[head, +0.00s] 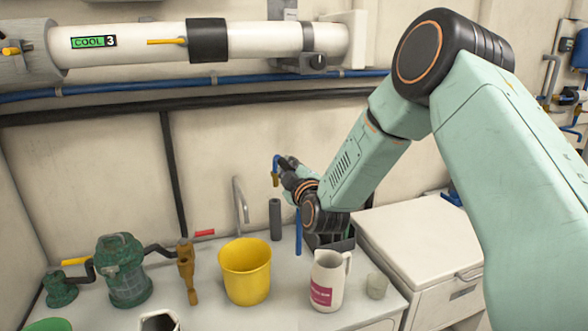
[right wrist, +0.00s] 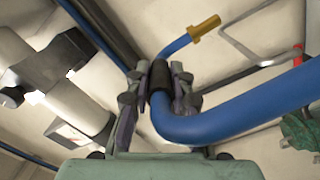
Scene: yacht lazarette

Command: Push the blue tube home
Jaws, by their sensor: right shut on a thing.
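My right gripper (head: 286,163) is raised above the bench in the head view, at the end of my mint-green arm. In the right wrist view its fingers (right wrist: 158,84) are shut on the blue tube (right wrist: 245,110), around a black sleeve on it. The tube bends at the fingers and ends in a brass fitting (right wrist: 206,27), which points up to the right in that view. In the head view the tube's short end (head: 276,160) hangs with the brass fitting (head: 275,180) downward, clear of the bench. My left gripper is out of view.
A tap (head: 240,198), grey upright cylinder (head: 275,219), yellow bucket (head: 246,272), white jug (head: 328,282) and green pump (head: 125,272) stand below. A white cabinet (head: 415,240) is at right. A white COOL 3 pipe (head: 150,45) and blue pipe (head: 130,87) cross the wall.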

